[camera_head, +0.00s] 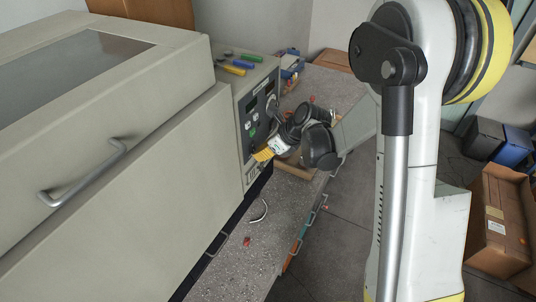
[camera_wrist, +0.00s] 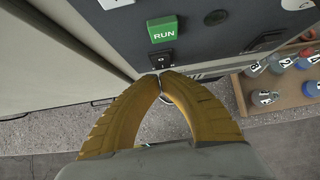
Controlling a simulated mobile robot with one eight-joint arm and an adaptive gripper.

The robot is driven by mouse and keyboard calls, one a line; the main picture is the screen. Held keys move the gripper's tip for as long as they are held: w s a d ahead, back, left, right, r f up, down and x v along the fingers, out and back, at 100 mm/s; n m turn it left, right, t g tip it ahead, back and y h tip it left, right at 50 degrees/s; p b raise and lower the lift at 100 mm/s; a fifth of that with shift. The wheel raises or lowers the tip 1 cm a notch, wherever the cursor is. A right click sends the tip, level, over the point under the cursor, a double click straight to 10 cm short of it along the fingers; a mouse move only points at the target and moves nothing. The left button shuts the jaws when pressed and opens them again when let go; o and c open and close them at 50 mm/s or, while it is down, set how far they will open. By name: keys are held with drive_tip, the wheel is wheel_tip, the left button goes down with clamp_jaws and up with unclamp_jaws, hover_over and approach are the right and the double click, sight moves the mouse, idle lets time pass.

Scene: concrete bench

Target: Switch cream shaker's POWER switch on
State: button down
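The cream shaker (camera_head: 120,190) is a large cream cabinet on the left in the head view, with a dark control panel (camera_head: 247,112) at its right end. In the wrist view, a small black rocker switch (camera_wrist: 161,60) sits on the panel below the green RUN button (camera_wrist: 163,29). I cannot read its position, and no POWER label is legible. My gripper (camera_wrist: 162,75) has its two yellow fingertips together just below the switch, with nothing seen between them. Whether they touch the switch or panel is unclear. In the head view my gripper (camera_head: 262,155) is at the panel's lower part.
A wooden rack (camera_wrist: 240,97) of numbered bottles stands right of the panel. Coloured markers (camera_head: 233,69) lie on top of the shaker. A curved metal piece (camera_head: 260,212) and a small red item (camera_head: 246,241) lie on the speckled bench (camera_head: 228,268). Cardboard boxes (camera_head: 497,235) stand at far right.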

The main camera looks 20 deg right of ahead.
drive_tip(key=shift+w+a, duration=0.1)
idle(0.3)
drive_tip(key=shift+w+a+f+b, duration=0.25)
drive_tip(key=shift+f+b, duration=0.2)
drive_tip(key=shift+b, duration=0.55)
drive_tip(key=shift+r, duration=0.35)
